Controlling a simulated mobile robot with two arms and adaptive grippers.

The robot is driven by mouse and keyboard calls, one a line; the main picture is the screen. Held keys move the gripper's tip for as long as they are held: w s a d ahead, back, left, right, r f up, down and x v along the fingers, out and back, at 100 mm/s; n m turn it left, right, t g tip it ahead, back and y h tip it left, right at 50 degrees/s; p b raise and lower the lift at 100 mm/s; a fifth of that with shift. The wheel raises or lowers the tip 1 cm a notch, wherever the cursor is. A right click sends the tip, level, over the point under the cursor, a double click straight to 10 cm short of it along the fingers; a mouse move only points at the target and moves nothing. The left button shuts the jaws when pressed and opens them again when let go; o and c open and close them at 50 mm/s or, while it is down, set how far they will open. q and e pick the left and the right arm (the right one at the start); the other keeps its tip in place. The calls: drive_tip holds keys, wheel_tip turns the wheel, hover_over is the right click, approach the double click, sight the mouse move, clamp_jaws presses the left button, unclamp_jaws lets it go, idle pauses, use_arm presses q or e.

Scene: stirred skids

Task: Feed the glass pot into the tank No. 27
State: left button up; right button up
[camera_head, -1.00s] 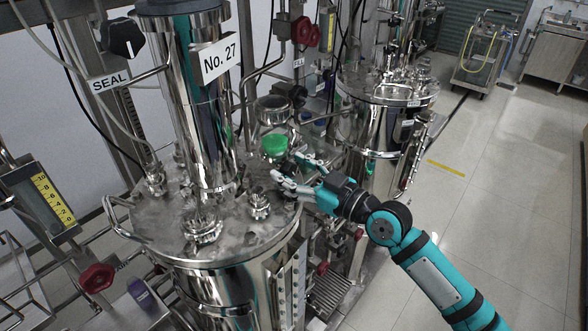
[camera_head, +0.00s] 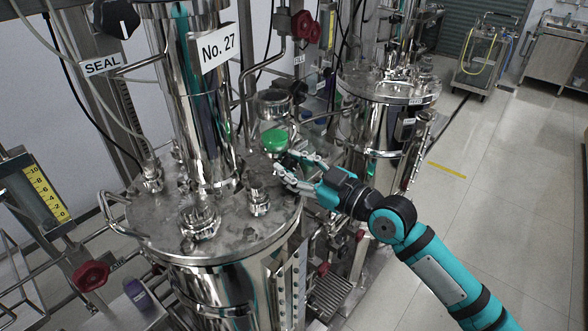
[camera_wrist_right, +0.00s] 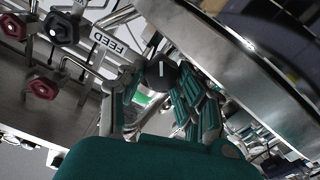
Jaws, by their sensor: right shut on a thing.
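The glass pot shows mainly as its round green lid (camera_head: 274,140), at the right rear edge of the tank's top. My right gripper (camera_head: 283,168) reaches in from the right and is shut on the pot just below the lid. In the wrist view a small green and pale part of the pot (camera_wrist_right: 141,98) shows between the fingers (camera_wrist_right: 155,100); most of its glass body is hidden. The steel tank No. 27 (camera_head: 160,230) stands left of the gripper, with its sign (camera_head: 217,46) on the tall column. My left gripper is out of view.
A metal port (camera_head: 273,103) stands just behind the green lid. Fittings (camera_head: 258,200) rise from the tank top. A second steel tank (camera_head: 375,120) is behind right. The wrist view shows a FEED label (camera_wrist_right: 115,47) and black knob (camera_wrist_right: 161,72).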

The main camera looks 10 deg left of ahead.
drive_tip(key=o, duration=1.1)
drive_tip(key=shift+o, duration=0.2)
drive_tip(key=v, duration=1.2)
